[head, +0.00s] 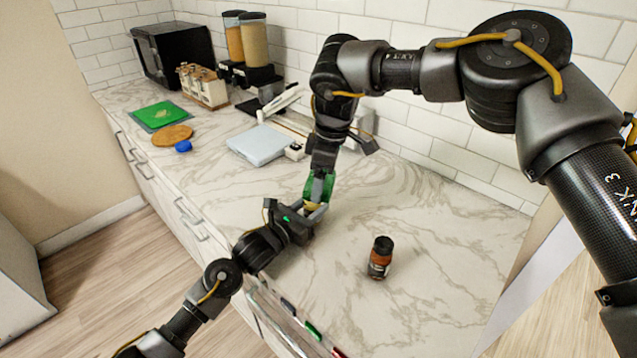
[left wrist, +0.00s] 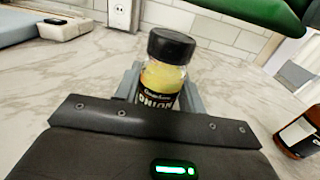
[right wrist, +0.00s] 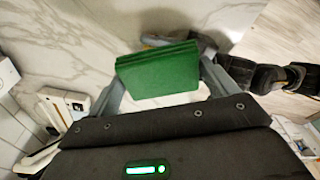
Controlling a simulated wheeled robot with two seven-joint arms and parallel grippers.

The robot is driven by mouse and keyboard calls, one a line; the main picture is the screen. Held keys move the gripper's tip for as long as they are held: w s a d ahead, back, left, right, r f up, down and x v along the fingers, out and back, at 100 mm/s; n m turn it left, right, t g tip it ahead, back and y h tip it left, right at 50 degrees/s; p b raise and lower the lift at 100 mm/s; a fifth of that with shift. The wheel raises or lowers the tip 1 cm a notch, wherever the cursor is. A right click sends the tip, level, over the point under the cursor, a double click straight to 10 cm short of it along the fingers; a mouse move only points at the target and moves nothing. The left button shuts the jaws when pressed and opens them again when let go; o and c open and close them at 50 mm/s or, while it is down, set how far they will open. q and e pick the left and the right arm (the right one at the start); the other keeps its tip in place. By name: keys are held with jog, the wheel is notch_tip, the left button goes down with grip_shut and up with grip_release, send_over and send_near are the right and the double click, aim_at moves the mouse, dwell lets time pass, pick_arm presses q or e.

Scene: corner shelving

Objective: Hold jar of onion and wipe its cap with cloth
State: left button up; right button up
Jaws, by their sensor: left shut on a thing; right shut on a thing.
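The jar of onion (left wrist: 162,85) stands upright in the left wrist view, with a black cap, yellow contents and a black label. My left gripper (head: 318,211) is shut around its body. In the head view the jar is mostly hidden by the grippers. The green cloth (right wrist: 158,72) is a folded block, and my right gripper (right wrist: 160,88) is shut on it. In the head view the cloth (head: 308,188) is just above the left gripper. In the left wrist view the cloth (left wrist: 262,10) shows at upper right, apart from the cap.
A pale blue scale (head: 262,143), brown round board (head: 172,135), green mat (head: 160,115) and dispensers (head: 253,45) are farther back. Counter space around the second jar is clear.

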pick_arm(q)
jog(key=shift+a, duration=0.1)
pick_arm(e)
jog(key=shift+s+a+r, duration=0.1)
jog(key=shift+a+r, duration=0.05)
jog(key=shift+r, duration=2.75)
pick_arm(q)
jog(key=o, duration=1.1)
jog(key=shift+o, duration=0.2)
jog(key=shift+s, duration=0.1)
jog(key=v, duration=1.2)
